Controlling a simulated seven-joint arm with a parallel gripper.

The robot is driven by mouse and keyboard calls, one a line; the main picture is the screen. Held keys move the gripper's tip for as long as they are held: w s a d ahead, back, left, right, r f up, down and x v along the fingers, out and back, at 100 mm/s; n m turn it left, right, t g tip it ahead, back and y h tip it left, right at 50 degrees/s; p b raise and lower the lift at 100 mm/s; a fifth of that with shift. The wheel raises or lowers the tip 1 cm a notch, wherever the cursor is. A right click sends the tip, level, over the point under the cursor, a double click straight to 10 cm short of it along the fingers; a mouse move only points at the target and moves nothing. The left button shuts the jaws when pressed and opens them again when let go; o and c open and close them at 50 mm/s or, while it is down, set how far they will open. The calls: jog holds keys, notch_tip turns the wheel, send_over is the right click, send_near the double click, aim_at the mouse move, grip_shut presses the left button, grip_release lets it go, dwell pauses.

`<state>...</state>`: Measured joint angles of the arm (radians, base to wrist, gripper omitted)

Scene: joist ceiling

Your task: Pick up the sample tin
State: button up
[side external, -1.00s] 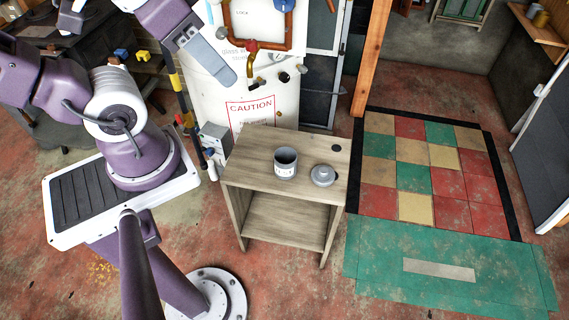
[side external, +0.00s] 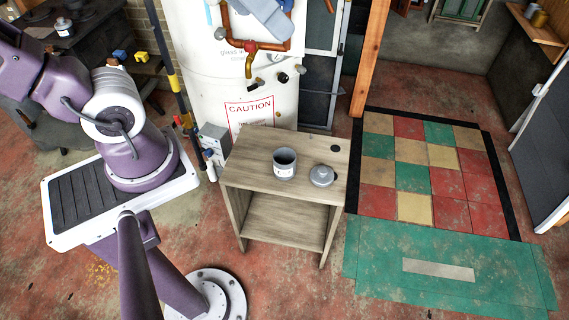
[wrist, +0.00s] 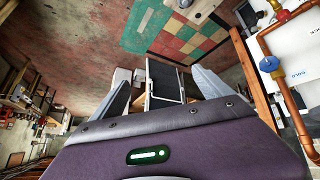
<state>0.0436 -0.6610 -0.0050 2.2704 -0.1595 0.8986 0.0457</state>
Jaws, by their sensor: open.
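A small grey open-topped tin with a pale label (side external: 285,164) stands upright on the wooden stand (side external: 240,180); I take it as the sample tin. Just right of it on the same top sits a low grey round piece with a knob (side external: 322,175), apart from the tin. My gripper is only partly visible at the top edge of the side view, above and behind the stand, well away from the tin. In the wrist view my gripper (wrist: 160,88) has its two fingers spread wide with nothing held between them. The tin is not clearly recognisable there.
A white tank with a caution sign (side external: 249,112) and copper pipes (side external: 232,30) stand close behind the stand. A wooden post (side external: 370,60) rises behind its right side. Another labelled tin (side external: 64,28) sits on the dark bench at back left. Floor right of the stand is open.

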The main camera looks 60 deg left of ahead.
jog(key=w+d+r+n+t+h, duration=0.1)
jog(key=w+d+r+n+t, duration=0.15)
jog(key=w+r, duration=0.5)
jog(key=w+d+r+n+t+h, duration=0.1)
jog(key=w+d+r+t, duration=0.25)
jog(key=w, duration=0.65)
jog(key=w+a+n+t+y, duration=0.1)
jog(key=w+a+n+y, duration=0.5)
jog(key=w+a+n, duration=0.15)
jog(key=n+g+y, duration=0.6)
jog(key=g+y, duration=0.5)
jog(key=g, duration=0.2)
send_over(287, 163)
jog(key=d, duration=0.1)
notch_tip(287, 163, down, 17)
notch_tip(287, 163, down, 48)
jog(key=shift+r, duration=0.25)
jog(key=shift+w+a+f, duration=0.1)
jog(key=shift+a+f, duration=0.6)
jog(key=x, duration=0.5)
jog(key=shift+w+a, duration=0.25)
jog(key=shift+w, duration=0.05)
jog(key=c, duration=1.7)
jog(key=shift+o, duration=0.2)
